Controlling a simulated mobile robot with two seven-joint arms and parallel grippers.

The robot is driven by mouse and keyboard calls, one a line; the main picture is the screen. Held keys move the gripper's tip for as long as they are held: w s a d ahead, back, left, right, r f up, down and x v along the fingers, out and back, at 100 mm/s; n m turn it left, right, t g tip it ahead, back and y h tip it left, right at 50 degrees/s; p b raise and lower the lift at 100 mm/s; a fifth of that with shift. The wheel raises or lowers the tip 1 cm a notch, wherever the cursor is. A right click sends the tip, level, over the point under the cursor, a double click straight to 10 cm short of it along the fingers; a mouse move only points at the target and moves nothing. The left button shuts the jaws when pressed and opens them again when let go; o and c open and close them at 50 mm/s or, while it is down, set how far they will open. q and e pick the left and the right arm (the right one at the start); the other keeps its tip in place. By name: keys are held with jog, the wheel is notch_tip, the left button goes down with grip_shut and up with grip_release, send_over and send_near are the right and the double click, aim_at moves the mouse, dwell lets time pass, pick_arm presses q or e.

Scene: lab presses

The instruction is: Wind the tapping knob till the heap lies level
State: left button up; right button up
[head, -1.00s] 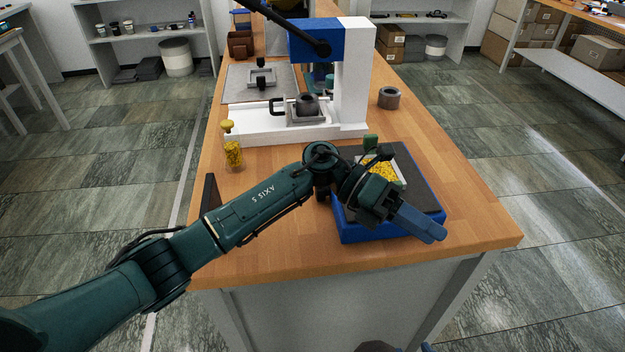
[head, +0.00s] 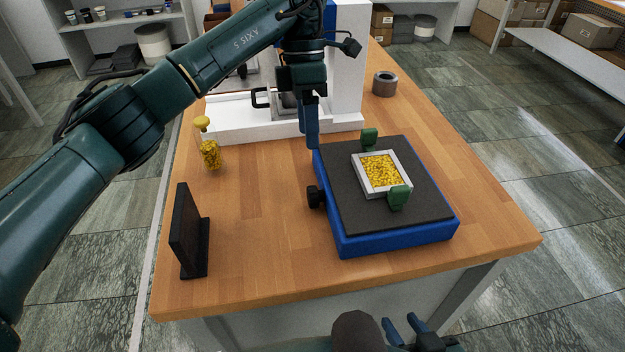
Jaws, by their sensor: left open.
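The tapping table is a blue box (head: 395,238) with a dark top (head: 345,160). Its black tapping knob (head: 316,197) sticks out of the left side. A square grey tray (head: 366,186) on the top holds yellow granules (head: 381,170), which look fairly even, though small bumps are hard to tell. Green clamps (head: 369,138) (head: 398,198) stand at two of its sides. My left gripper (head: 309,140) is open, pointing down behind the knob near the table's back left corner, apart from the knob. My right gripper (head: 405,325) is open and empty at the bottom edge.
A white press (head: 345,60) stands behind, partly hidden by my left arm. A jar of yellow granules (head: 209,153) and a dark upright plate (head: 188,232) stand at left. A grey ring (head: 384,84) sits at back right. The bench left of the knob is clear.

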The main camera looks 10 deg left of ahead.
aim_at(312, 187)
pick_arm(q)
jog(key=x, duration=1.2)
jog(key=shift+s, duration=0.15)
jog(key=shift+c, duration=0.5)
jog(key=c, duration=0.9)
